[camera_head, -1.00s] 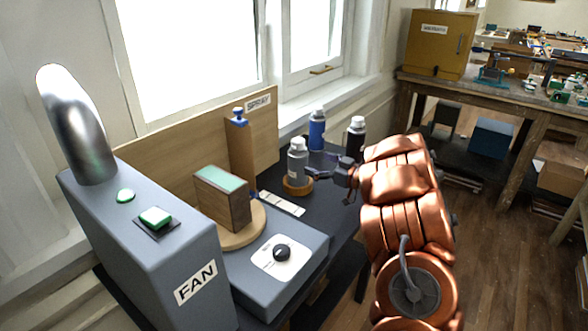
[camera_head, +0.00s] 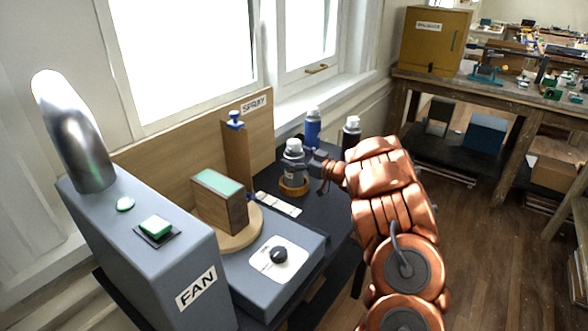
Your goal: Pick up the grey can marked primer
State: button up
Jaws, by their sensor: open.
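The grey can (camera_head: 292,174) with a white cap stands upright on a round wooden base on the dark table. Its marking is too small to read. My gripper (camera_head: 303,163) is open at the can's upper part, coming in from the right. The fingers overlap the can in the picture, with one finger seen across its front. I cannot tell whether they touch it.
A blue can (camera_head: 312,130) and a black can (camera_head: 351,136) stand behind the grey can. A wooden post with a blue top (camera_head: 236,152), a wooden block (camera_head: 218,203) on a round turntable and a grey fan box (camera_head: 135,255) stand to the left. A window is behind.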

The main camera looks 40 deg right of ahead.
grip_shut()
dwell(0.8)
